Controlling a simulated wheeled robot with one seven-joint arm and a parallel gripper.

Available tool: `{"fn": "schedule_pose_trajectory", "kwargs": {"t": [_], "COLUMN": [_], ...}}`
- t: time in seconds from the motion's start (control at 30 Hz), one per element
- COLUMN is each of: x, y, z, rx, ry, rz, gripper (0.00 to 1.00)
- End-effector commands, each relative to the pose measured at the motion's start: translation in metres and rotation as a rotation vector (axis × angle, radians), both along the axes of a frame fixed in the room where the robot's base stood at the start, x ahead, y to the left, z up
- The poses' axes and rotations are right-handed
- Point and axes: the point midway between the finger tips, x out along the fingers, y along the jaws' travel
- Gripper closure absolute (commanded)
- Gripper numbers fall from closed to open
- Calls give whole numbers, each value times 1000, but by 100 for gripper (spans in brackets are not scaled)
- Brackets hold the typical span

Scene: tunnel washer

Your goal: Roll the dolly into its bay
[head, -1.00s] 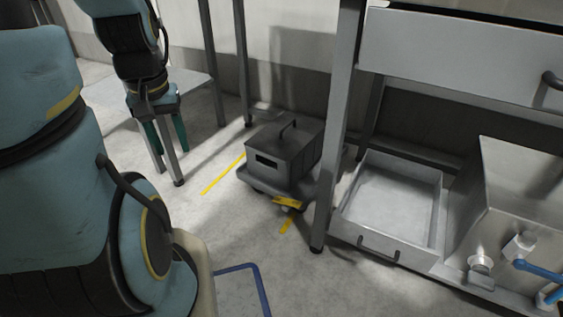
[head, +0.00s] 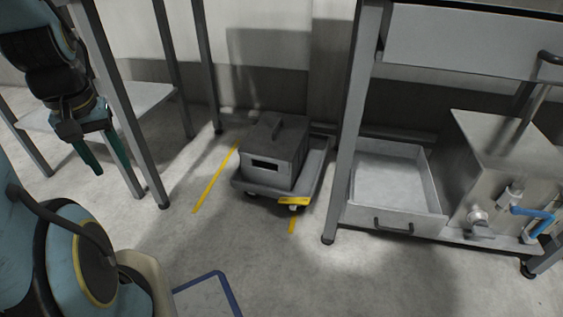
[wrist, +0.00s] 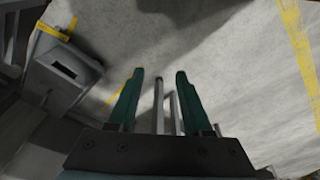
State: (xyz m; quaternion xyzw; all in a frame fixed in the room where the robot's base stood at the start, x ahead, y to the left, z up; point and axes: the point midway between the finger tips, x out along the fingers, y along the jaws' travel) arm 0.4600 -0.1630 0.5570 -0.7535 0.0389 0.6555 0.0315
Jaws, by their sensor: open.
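The dolly (head: 313,178) is a low grey platform on small casters with a yellow piece at its front right corner. It carries a dark grey metal box (head: 275,160) with a top handle and a front slot. Yellow floor lines (head: 215,180) mark the bay; the dolly stands between them, near the back wall. My gripper (head: 103,165) is open and empty, left of the dolly and apart from it, fingers pointing down. In the wrist view my gripper (wrist: 159,75) shows two green fingers spread over floor, with the box (wrist: 70,68) at the upper left.
A table leg (head: 345,150) stands close to the dolly's right. A grey tray with a handle (head: 395,190) and a metal unit with blue pipe (head: 500,180) lie farther right. A table with a low shelf (head: 150,97) is at the left.

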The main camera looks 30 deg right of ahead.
Motion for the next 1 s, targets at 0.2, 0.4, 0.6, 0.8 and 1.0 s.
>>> {"fn": "schedule_pose_trajectory", "kwargs": {"t": [0.2,0.4,0.6,0.8,1.0], "x": [6,52,105,115,93], "y": [-5,-55,-162,-286,-383], "z": [-1,-18,-65,-131,-197], "rx": [7,61,124,156,164], "ry": [3,32,63,74,66], "rz": [-39,-400,-1005,-1586,-2036], "gripper": [34,34,34,34,34]}}
